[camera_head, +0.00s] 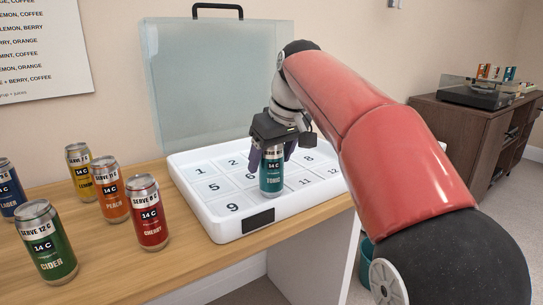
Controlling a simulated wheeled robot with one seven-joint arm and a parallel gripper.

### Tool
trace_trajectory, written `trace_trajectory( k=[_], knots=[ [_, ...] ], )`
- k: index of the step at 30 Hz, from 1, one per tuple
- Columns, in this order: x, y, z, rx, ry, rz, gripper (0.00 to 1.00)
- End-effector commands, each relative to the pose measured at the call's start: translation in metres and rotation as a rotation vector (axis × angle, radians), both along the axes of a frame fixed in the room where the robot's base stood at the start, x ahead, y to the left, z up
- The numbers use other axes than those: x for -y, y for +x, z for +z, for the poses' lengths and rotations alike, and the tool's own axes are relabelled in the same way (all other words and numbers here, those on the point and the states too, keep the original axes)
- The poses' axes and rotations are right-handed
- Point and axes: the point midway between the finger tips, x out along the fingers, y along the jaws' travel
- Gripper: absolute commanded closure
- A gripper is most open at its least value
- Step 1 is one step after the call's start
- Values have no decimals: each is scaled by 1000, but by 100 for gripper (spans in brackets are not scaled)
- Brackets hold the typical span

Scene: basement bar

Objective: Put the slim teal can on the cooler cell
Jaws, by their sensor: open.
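The slim teal can (271,181), labelled "14 C" and "TONIC", stands upright in the front row of the white cooler (214,226), between the cells marked 9 and 11. My gripper (271,160) is above and around the can's upper part, with its purple fingers at either side. The jaws are open; whether a finger touches the can cannot be told. The cooler has numbered cells, and its pale see-through lid (216,85) stands up behind. The can and gripper hide some cell numbers.
Several other cans stand left of the cooler: red cherry (147,214), orange peach (111,192), yellow lemon (80,174), green cider (47,246) and blue lager (9,190). The wooden counter (150,275) is bare in front. A brown cabinet (460,125) stands at right.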

Motion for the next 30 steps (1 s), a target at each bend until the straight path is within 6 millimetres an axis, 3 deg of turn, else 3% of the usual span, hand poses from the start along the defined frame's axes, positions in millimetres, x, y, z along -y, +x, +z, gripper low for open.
trace_trajectory(
  k=[8, 21, 30],
  knots=[
    [4, -4, 19, 3, 1, -1, 31],
    [25, -30, 101, 2, 1, -1, 31],
    [29, -36, 115, -1, 1, -1, 31]
  ],
)
